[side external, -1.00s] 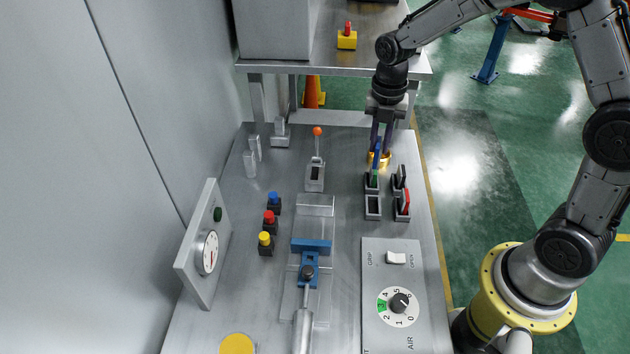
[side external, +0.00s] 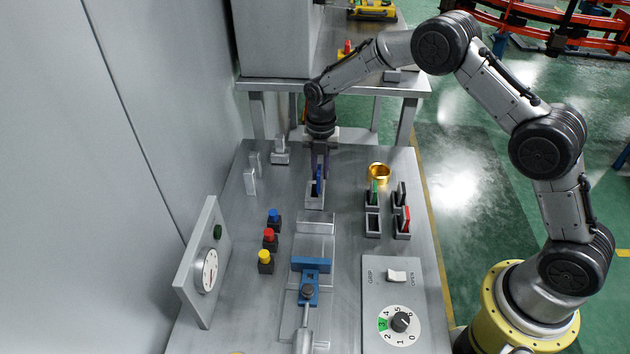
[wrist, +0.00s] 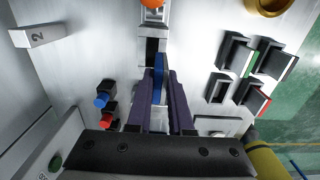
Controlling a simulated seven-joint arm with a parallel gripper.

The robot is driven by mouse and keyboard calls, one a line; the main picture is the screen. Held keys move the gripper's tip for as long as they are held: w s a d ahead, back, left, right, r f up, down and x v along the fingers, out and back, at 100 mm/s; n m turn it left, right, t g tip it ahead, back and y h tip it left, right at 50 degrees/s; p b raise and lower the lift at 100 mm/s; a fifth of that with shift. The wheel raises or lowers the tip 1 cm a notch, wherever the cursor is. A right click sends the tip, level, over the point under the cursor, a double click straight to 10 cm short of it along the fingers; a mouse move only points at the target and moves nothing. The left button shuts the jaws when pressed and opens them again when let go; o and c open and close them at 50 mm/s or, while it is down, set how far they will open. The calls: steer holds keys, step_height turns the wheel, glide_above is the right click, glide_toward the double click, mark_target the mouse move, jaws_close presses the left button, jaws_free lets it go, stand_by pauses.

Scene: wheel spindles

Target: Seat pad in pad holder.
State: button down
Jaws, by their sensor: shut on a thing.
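My gripper (side external: 319,178) is shut on a blue pad (side external: 318,187), which stands upright between the purple fingers. In the wrist view the blue pad (wrist: 160,82) shows edge-on between the fingertips (wrist: 158,95). The pad holder (side external: 315,202) is a grey block with a dark slot, directly under the pad in the side view. In the wrist view the holder's slot (wrist: 152,47) shows just beyond the pad, a little left of it. The pad's lower edge overlaps the holder; I cannot tell whether it is inside the slot or just above it.
A rack at right holds green (side external: 374,190), black (side external: 401,193) and red (side external: 404,215) pads; its slot (side external: 373,226) is empty. A gold ring (side external: 379,172) stands behind. A blue clamp (side external: 311,265), coloured buttons (side external: 270,236) and a dial panel (side external: 391,300) are nearer.

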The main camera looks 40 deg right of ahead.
mark_target(315, 186)
steer(key=shift+w+f, duration=0.95)
steer(key=shift+f, duration=1.7)
steer(key=shift+f, duration=0.1)
steer(key=shift+s+f, duration=0.1)
steer(key=shift+f, duration=0.55)
steer(key=c, duration=0.8)
jaws_free()
step_height(315, 186, up, 14)
steer(key=shift+f, duration=0.15)
